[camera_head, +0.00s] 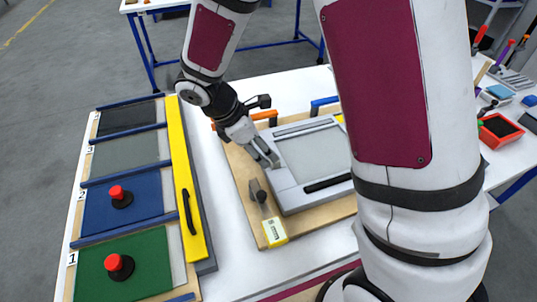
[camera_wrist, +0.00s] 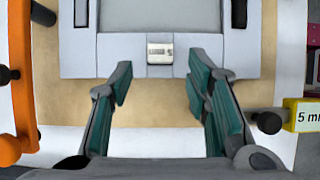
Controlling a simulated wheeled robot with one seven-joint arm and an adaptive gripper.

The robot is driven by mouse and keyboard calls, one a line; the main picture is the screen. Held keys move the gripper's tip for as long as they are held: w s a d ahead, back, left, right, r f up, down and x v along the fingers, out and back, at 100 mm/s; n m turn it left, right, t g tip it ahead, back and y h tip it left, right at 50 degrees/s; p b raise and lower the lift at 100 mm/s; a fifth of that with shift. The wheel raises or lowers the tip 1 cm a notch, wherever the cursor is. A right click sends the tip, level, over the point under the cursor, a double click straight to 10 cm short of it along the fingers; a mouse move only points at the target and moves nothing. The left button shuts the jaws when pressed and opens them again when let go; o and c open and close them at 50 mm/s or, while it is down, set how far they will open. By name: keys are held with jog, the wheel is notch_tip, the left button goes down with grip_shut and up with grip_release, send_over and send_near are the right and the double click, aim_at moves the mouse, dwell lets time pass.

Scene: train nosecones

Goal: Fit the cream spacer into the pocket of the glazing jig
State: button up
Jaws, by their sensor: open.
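The glazing jig is a grey frame (camera_head: 290,200) around a pale panel on a wooden board. Its near edge (camera_wrist: 105,60) fills the top of the wrist view. A small pale block (camera_wrist: 160,54), which looks like the cream spacer, sits at a gap in the middle of that edge. I cannot tell how deep it sits. My gripper (camera_wrist: 158,80) is open with teal pads apart and nothing between them. The block lies just beyond the fingertips, roughly centred. In the head view my gripper (camera_head: 266,155) is over the frame's left edge and hides the block.
An orange clamp (camera_wrist: 18,100) stands at the left in the wrist view. A dark knob and a yellow "5 mm" tag (camera_wrist: 305,115) are at the right. A board with coloured bays (camera_head: 122,200) and a yellow bar (camera_head: 190,190) lies left of the jig.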

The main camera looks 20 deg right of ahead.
jog(key=v, duration=0.8)
jog(key=s+d+r+m+t+y, duration=0.2)
jog(key=s+r+m, duration=0.4)
jog(key=s+m, duration=0.3)
jog(key=s+d+r+m+t+y, duration=0.2)
jog(key=s+d+r+m, duration=0.3)
jog(key=s+m, duration=0.4)
jog(key=shift+s+d+r+t+y, duration=0.2)
jog(key=shift+s+r+t+y, duration=0.3)
jog(key=shift+r+y, duration=0.35)
